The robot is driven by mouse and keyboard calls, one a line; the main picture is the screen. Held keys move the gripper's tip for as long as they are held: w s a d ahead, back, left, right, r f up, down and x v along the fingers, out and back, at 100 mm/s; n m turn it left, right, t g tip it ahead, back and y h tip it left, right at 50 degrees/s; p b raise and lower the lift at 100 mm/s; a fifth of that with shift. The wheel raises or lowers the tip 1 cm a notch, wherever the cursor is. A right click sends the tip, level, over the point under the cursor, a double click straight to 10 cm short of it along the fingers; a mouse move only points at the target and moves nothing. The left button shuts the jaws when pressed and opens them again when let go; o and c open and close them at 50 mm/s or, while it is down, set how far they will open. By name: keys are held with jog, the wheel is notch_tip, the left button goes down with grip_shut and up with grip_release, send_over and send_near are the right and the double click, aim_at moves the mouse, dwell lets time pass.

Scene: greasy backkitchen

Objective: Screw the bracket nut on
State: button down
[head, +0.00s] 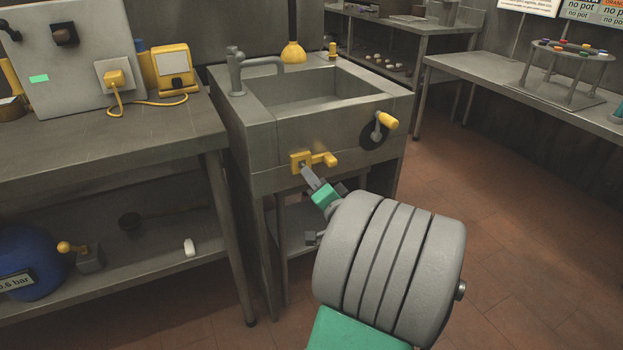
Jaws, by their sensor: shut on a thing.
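A yellow fitting with a square block (296,158) and a stubby lever arm (325,159) to its right is at the front face of the sink unit. I take it for the bracket nut. My gripper (306,171) reaches up to it from below right, its grey fingers shut on the yellow block. My own wrist hides part of the sink front below. I cannot tell how the block sits against the panel behind it, and no thread shows.
A crank with a black disc and yellow handle (387,122) sticks out of the sink front to the right. The sink basin (310,88) is above. A steel bench (110,143) stands close on the left, another bench (500,80) at the right. Floor between is clear.

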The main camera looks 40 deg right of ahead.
jog(key=m, duration=1)
jog(key=w+m, duration=0.1)
jog(key=m, duration=1)
jog(key=d+m, duration=0.1)
jog(key=m, duration=1)
jog(key=shift+w+d+r, duration=0.1)
jog(key=shift+w+r, duration=0.15)
jog(key=shift+w, duration=0.15)
jog(key=c, duration=1.6)
grip_release()
jog(key=shift+c, duration=0.2)
